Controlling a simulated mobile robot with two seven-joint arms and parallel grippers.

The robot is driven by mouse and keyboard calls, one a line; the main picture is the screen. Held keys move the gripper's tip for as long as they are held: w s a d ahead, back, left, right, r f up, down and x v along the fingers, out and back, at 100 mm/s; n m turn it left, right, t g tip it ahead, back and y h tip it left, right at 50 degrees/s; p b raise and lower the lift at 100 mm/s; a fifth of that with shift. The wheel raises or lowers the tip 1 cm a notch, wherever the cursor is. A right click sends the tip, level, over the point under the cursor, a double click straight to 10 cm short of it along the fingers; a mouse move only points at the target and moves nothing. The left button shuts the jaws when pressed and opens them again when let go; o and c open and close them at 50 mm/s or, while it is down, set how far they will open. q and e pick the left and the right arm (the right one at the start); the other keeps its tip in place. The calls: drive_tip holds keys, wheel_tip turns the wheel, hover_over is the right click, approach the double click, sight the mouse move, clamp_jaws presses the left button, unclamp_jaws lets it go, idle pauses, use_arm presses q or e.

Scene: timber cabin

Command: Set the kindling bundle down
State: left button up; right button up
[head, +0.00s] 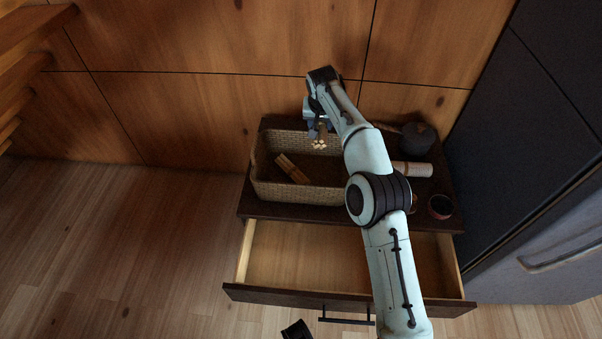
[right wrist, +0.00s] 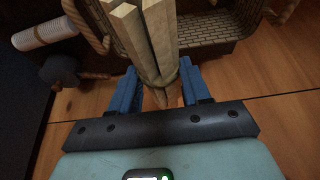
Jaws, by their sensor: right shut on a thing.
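My right gripper (head: 317,122) is over the back part of the woven basket (head: 300,194), on top of the dark cabinet. It is shut on the kindling bundle (head: 319,145), whose pale stick ends show just below the fingers. In the right wrist view the bundle (right wrist: 153,38) is several pale sticks bound together, held between the blue fingers (right wrist: 162,88). Its far end points toward the basket, which shows behind it (right wrist: 215,28). I cannot tell whether the bundle touches the basket floor. My left gripper is not clearly in view.
Brown sticks (head: 292,168) lie in the basket. A pale ribbed roll (head: 412,169), a dark round pot (head: 416,138) and a small dark cup (head: 440,206) stand to its right. The drawer (head: 300,255) below is pulled open and looks empty. A dark tall unit (head: 540,130) stands at right.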

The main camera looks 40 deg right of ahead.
use_arm(q)
drive_tip(key=w+a+f+t+b, duration=0.1)
drive_tip(key=w+a+f+b, duration=0.1)
drive_tip(key=w+f, duration=0.1)
use_arm(e)
wheel_tip(320, 180, down, 19)
drive_tip(key=b, duration=0.3)
drive_tip(key=shift+f, duration=0.2)
use_arm(q)
drive_tip(key=s+f+g, duration=0.2)
drive_tip(key=s+f, duration=0.3)
drive_tip(key=s, duration=0.1)
drive_tip(key=shift+s+a+n, duration=0.2)
drive_tip(key=shift+a+n, duration=0.1)
drive_tip(key=shift+a, duration=0.05)
use_arm(e)
drive_tip(key=shift+f, duration=0.1)
use_arm(q)
drive_tip(key=shift+y, duration=0.3)
use_arm(e)
drive_tip(key=shift+f, duration=0.3)
drive_tip(key=o, duration=1.2)
use_arm(q)
drive_tip(key=shift+s+f+g, duration=0.15)
drive_tip(key=shift+s+g, duration=0.15)
use_arm(e)
drive_tip(key=shift+r, duration=0.1)
